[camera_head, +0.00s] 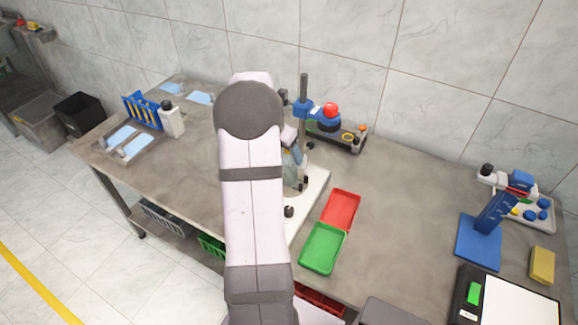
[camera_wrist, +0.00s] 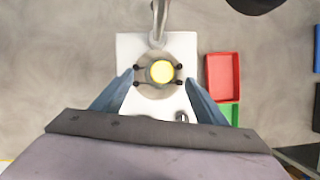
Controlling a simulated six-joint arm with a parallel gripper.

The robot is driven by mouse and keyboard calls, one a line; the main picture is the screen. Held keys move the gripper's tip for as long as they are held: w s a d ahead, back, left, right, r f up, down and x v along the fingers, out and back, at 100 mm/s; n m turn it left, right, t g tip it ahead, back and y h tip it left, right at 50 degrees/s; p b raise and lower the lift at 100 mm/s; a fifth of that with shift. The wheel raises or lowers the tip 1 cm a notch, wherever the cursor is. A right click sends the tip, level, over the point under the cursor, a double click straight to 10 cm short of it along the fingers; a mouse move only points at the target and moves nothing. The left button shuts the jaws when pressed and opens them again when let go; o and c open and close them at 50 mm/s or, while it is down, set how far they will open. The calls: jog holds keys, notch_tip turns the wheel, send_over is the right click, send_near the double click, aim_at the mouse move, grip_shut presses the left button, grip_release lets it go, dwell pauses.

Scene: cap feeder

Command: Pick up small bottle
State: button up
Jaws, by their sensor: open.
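In the wrist view, a round yellow thing (camera_wrist: 162,71), which may be the small bottle seen from above, sits in a round holder with several dark knobs. The holder stands on a white base plate (camera_wrist: 126,48). My gripper (camera_wrist: 158,83) is open, with its two blue fingers to the left and right of the holder. Nothing is held between them. How high the fingertips are above the plate cannot be told.
A grey post (camera_wrist: 158,25) rises at the back of the plate. A red tray (camera_head: 341,210) and a green tray (camera_head: 323,248) lie right of the plate. A device with a red knob (camera_head: 330,109) stands behind. A blue stand (camera_head: 478,240) is far right; the table between is clear.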

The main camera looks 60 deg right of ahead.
aim_at(289, 159)
jog(key=shift+p+x, duration=1)
jog(key=shift+x, duration=1.65)
jog(key=shift+c, duration=0.7)
jog(key=shift+d, duration=0.1)
jog(key=c, duration=1.2)
jog(key=shift+r, duration=0.15)
notch_tip(289, 159, up, 10)
jog(key=shift+f+b, duration=0.1)
jog(key=shift+b, duration=0.95)
